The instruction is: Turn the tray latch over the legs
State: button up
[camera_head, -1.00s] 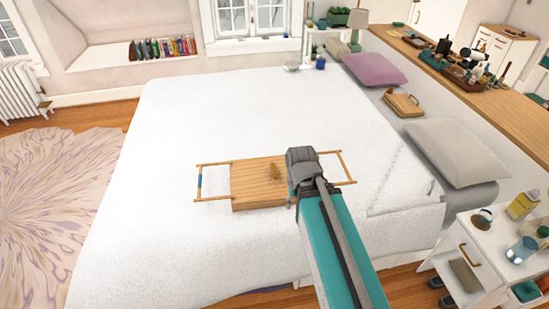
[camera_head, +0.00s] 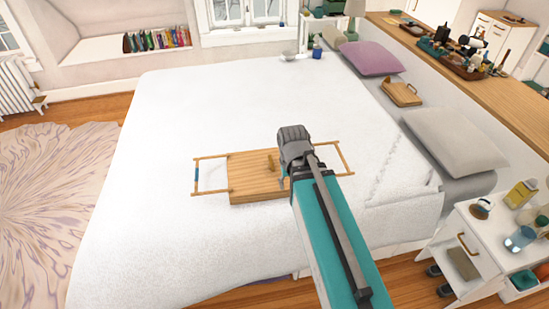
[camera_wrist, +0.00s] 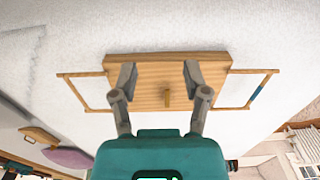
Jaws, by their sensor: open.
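The wooden tray (camera_head: 246,184) lies on the white bed with its flat underside up. Its leg frames, one at the left (camera_head: 196,178) and one at the right (camera_head: 345,158), spread out flat past both ends. The small wooden latch (camera_head: 270,161) sits on the board near its middle. My gripper (camera_head: 284,170) is over the right part of the tray, just right of the latch, hiding part of the board. In the wrist view my gripper (camera_wrist: 160,73) is open and empty, and the latch (camera_wrist: 167,97) shows between its fingers; contact cannot be told.
The bed (camera_head: 200,115) is clear around the tray. A grey pillow (camera_head: 453,145), a mauve cushion (camera_head: 372,58) and a small wooden board (camera_head: 401,94) lie along its right side. A white nightstand (camera_head: 476,238) with bottles and a glass stands at the right.

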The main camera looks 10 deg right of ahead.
jog(key=w, duration=0.1)
jog(key=b, duration=0.4)
send_over(271, 160)
notch_tip(271, 160, down, 4)
notch_tip(271, 160, down, 15)
jog(key=b, duration=1.4)
grip_shut()
